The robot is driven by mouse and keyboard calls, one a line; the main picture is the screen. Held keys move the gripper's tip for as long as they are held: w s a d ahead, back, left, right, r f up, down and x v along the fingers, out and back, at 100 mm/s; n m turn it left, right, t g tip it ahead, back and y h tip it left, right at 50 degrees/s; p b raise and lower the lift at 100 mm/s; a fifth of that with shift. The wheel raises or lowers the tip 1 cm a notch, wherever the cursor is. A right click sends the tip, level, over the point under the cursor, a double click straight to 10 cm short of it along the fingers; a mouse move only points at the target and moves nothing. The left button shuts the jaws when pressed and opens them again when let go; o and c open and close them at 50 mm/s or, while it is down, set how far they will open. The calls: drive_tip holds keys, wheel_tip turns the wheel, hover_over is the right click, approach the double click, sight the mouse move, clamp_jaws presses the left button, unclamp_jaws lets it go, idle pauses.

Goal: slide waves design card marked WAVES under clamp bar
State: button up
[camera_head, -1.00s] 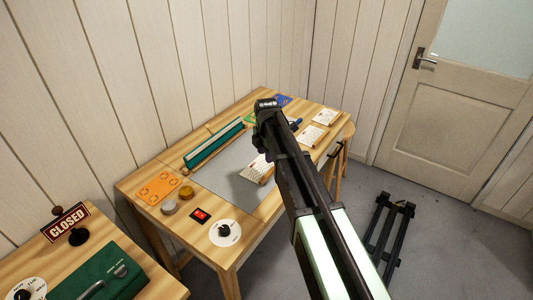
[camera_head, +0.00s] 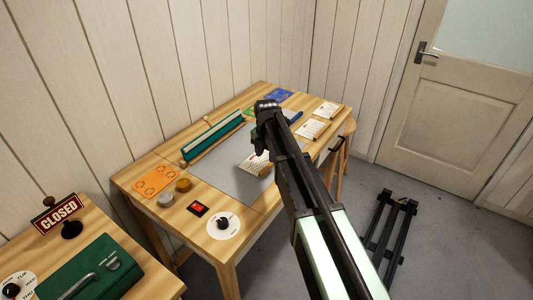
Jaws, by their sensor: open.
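A blue card (camera_head: 278,96) with a pale pattern lies at the table's back edge, just beyond the end of my arm. A green card, partly hidden by my arm, lies beside it. An orange patterned card (camera_head: 156,181) lies at the table's left. I cannot read WAVES on any card. The clamp bar appears to be the long green bar (camera_head: 213,137) with wooden parts, lying along the back of the grey mat (camera_head: 215,174); I see no card under it. My gripper (camera_head: 260,140) is open over the mat's right part, its fingers small and dark; it appears empty.
White cards on wooden blocks (camera_head: 313,129) stand at the table's right, and another (camera_head: 255,163) is on the mat. A CLOSED sign (camera_head: 58,214) stands on a second table.

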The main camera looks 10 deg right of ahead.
sight(266, 167)
wheel_tip(266, 167, down, 6)
drive_tip(key=b, duration=0.5)
drive_tip(key=shift+f, duration=0.2)
drive_tip(key=shift+r, duration=0.1)
drive_tip(key=shift+c, duration=0.2)
clamp_jaws()
drive_tip(key=shift+w+a, duration=0.1)
